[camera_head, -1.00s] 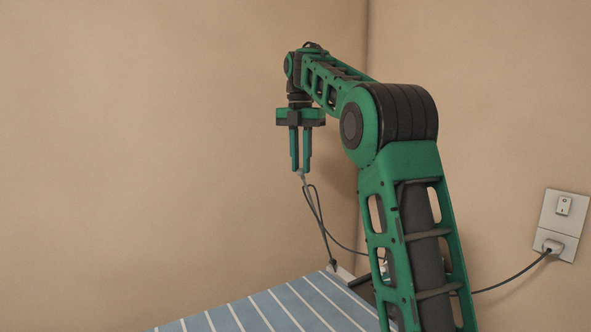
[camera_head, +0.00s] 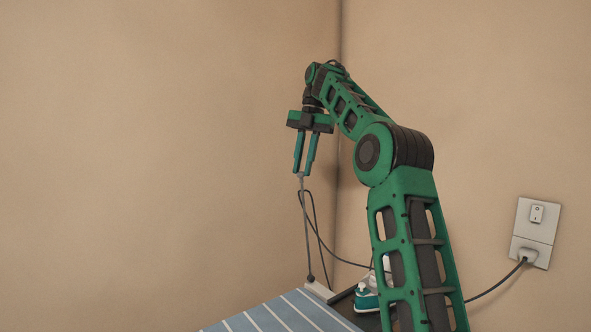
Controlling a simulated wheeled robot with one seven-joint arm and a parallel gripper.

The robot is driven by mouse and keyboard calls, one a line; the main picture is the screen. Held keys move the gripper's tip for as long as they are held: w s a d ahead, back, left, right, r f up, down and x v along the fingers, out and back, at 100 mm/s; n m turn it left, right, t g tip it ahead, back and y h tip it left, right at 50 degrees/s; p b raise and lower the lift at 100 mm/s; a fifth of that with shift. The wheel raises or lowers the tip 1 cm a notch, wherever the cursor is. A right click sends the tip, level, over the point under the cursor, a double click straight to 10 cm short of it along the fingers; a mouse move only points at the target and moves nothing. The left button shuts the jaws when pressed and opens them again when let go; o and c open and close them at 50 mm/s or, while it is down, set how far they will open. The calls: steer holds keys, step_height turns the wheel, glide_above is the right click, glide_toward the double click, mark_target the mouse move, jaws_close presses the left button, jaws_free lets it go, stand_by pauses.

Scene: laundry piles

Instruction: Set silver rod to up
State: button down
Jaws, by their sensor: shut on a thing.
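A thin silver rod (camera_head: 305,225) rises from a dark pivot at the far corner of a blue-and-white striped ironing board (camera_head: 285,315). It stands close to upright, its top leaning slightly left in the picture. My gripper (camera_head: 303,173) points down, tilted a little, with its fingertips shut on the rod's top end. A dark cable loops beside the rod, which makes its outline hard to separate near the top.
A white and teal iron (camera_head: 367,295) stands on a dark rest at the board's end, partly hidden by my arm. The cable runs to a wall socket (camera_head: 535,235) at right. Walls meet in a corner behind the gripper. The left side is free.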

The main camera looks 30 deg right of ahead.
steer(key=shift+w+d, duration=0.15)
steer(key=shift+d, duration=0.1)
steer(key=c, duration=1.6)
jaws_free()
steer(key=shift+f, duration=0.1)
